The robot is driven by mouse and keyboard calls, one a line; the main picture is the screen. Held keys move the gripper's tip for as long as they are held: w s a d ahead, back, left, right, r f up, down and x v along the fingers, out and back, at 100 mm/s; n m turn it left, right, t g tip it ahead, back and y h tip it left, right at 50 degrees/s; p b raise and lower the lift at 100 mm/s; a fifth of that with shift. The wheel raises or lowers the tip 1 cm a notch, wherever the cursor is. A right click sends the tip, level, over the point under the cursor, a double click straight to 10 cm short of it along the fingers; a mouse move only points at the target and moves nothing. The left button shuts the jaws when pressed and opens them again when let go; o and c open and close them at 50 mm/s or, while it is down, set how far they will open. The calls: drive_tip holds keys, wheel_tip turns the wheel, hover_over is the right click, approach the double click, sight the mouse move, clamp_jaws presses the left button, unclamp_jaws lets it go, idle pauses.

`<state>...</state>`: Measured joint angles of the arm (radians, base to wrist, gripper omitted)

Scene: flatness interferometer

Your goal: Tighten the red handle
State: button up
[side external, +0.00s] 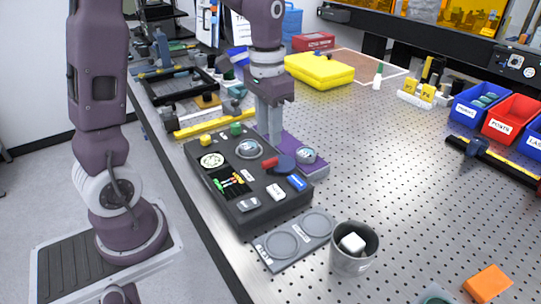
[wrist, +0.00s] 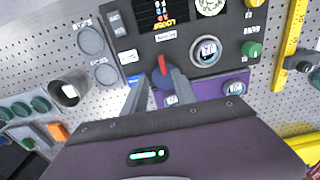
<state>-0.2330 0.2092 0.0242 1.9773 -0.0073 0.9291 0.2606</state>
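The red handle (side external: 270,163) is a short red bar on a dark round knob (side external: 284,164) at the panel's edge. In the wrist view the red handle (wrist: 162,64) points away from me, just beyond and between the fingertips. My gripper (side external: 274,142) points down over the far side of the black panel (side external: 232,205). In the wrist view my gripper (wrist: 160,78) is open, one grey finger on each side of the knob. I see no contact with the handle, and the knob is partly hidden between the fingers.
The panel carries a round gauge (side external: 249,149), a green button (side external: 236,129) and several small labelled parts. A purple base (side external: 314,169) lies alongside it. A grey plate with two circles (side external: 283,243) and a cup (side external: 353,262) holding a white block stand in front.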

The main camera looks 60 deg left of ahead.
sight(270, 160)
drive_tip(key=f, duration=0.8)
drive_tip(key=shift+w+a+f, duration=0.1)
drive_tip(key=shift+w+a, duration=0.2)
clamp_jaws()
idle(0.9)
